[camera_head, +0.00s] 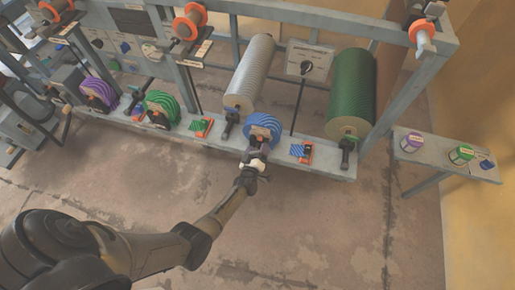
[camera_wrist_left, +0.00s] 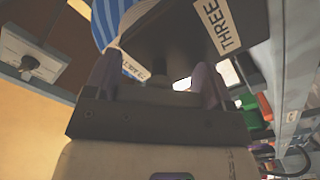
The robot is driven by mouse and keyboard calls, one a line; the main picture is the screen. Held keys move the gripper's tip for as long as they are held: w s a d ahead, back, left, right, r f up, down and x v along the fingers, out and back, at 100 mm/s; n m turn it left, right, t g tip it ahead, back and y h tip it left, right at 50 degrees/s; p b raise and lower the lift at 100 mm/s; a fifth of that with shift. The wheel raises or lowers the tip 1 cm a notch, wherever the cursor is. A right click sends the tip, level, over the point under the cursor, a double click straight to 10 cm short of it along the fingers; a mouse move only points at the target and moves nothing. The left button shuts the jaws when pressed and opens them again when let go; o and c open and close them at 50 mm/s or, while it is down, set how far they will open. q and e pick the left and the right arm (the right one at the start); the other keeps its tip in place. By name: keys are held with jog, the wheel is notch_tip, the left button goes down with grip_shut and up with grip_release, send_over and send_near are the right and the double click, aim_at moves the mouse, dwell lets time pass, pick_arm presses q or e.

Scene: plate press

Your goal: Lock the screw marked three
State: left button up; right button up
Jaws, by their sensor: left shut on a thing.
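The screw marked three shows in the left wrist view as a dark block with a white THREE label (camera_wrist_left: 215,25). My left gripper (camera_wrist_left: 158,78) is shut on it, with one finger on each side. In the head view my left gripper (camera_head: 256,164) is at the front of the blue-striped roll (camera_head: 264,126), at the front edge of the bench. The gripper hides most of the screw there. A second small label on the blue-striped part is partly hidden in the wrist view. My right gripper is not in view.
A green striped roll (camera_head: 161,107) and a purple one (camera_head: 99,93) stand to the left on the bench. A silver cylinder (camera_head: 250,75) and a large green cylinder (camera_head: 351,92) are behind. A side shelf (camera_head: 430,160) holds small cans. The floor in front is clear.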

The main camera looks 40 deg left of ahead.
pick_arm(q)
jog(key=m, duration=0.4)
jog(key=shift+p, duration=0.35)
jog(key=shift+a+m, duration=0.15)
jog(key=shift+m, duration=2.05)
jog(key=o, duration=0.9)
jog(key=shift+s, duration=0.1)
jog(key=shift+p+v, duration=2.65)
jog(key=shift+v, duration=4.25)
